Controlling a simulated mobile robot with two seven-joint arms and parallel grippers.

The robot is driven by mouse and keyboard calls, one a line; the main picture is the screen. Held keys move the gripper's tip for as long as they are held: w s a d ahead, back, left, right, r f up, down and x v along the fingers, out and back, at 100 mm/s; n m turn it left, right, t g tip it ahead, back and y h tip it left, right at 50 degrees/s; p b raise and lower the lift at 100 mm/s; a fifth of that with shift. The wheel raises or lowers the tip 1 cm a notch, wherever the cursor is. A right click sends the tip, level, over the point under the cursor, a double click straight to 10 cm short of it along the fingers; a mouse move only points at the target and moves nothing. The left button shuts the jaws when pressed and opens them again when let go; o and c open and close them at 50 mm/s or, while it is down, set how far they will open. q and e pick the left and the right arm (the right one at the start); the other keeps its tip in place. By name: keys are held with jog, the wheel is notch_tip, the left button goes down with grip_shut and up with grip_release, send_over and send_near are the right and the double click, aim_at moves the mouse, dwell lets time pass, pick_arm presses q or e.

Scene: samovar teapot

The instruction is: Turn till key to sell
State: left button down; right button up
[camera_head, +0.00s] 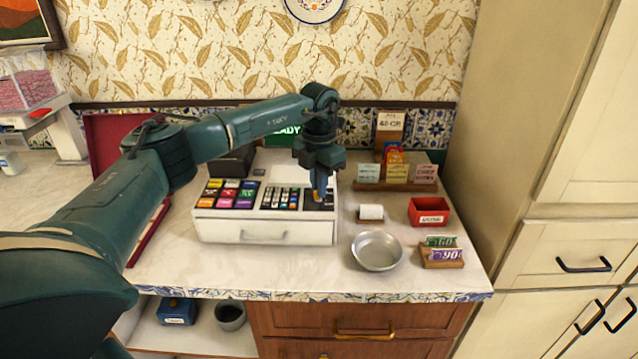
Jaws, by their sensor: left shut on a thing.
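The white till (265,231) stands on the counter, with coloured keys on its left and a grey keypad in the middle. A green display (282,137) rises behind it, partly hidden by my arm. My left gripper (319,194) points down over the dark key panel (326,204) at the till's right end. It is shut on the till key (317,198), of which only a small orange-yellow bit shows between the fingertips. The key's turned position and the panel's markings are too small and covered to read. My right gripper is not in view.
Right of the till are a white paper roll (371,212), a metal bowl (377,251), a red box (429,212) and a wooden holder with number tags (441,256). A card rack (396,175) stands behind. Cabinets (565,180) bound the right side.

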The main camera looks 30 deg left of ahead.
pick_arm(q)
jog(key=shift+r, duration=0.1)
jog(key=c, duration=1.6)
grip_release()
jog(key=shift+o, duration=0.2)
notch_tip(320, 180, up, 13)
jog(key=b, duration=0.1)
